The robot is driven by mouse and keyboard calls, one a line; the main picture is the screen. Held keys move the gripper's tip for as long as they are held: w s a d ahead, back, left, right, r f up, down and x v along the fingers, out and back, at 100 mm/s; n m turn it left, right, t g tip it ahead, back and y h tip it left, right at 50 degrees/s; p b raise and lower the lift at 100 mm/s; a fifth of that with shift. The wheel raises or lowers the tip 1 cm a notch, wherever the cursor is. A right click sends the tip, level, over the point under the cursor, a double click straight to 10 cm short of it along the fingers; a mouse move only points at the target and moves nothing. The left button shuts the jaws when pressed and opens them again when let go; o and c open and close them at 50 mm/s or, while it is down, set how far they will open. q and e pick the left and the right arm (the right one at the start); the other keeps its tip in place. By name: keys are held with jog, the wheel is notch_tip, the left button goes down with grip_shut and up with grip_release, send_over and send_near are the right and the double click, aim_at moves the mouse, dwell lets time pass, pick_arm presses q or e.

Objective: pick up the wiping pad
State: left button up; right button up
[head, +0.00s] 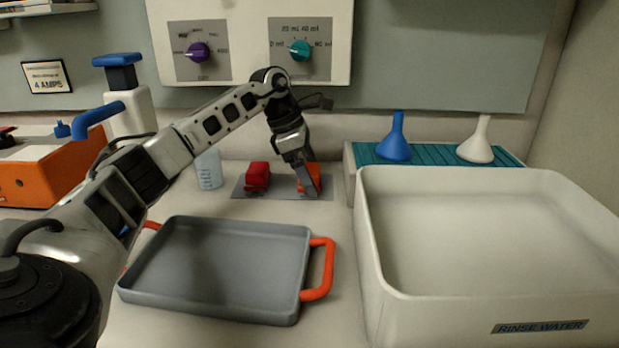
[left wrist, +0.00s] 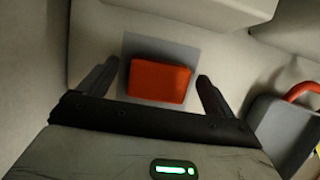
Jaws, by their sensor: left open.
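An orange block (head: 315,172), which I take to be the wiping pad, lies on a flat grey mat (head: 282,190) at the back of the counter. My left gripper (head: 306,188) points down at it and partly hides it in the head view. In the left wrist view the orange pad (left wrist: 158,82) lies between the two spread fingers of my left gripper (left wrist: 158,72), with a gap on each side. The gripper is open and holds nothing. My right gripper is in neither view.
A red object (head: 257,176) sits on the same mat, left of the pad. A clear beaker (head: 208,170) stands further left. A grey tray (head: 215,308) with orange handles lies in front. A white rinse basin (head: 440,312) and two funnels are at right.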

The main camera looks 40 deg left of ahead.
aim_at(315, 168)
pick_arm(q)
jog(key=c, duration=1.1)
jog(key=shift+r, duration=0.15)
jog(key=shift+r, duration=0.3)
notch_tip(315, 168, up, 2)
jog(key=shift+r, duration=0.1)
jog(key=s+a+r, duration=0.2)
jog(key=s+r, duration=0.1)
jog(key=s, duration=0.1)
jog(key=s+a+r, duration=0.1)
jog(key=s+r, duration=0.2)
jog(key=s, duration=0.1)
jog(key=s+a+r, duration=0.2)
jog(key=s+r, duration=0.2)
jog(key=shift+s+a, duration=0.3)
jog(key=shift+s, duration=0.1)
jog(key=shift+o, duration=0.7)
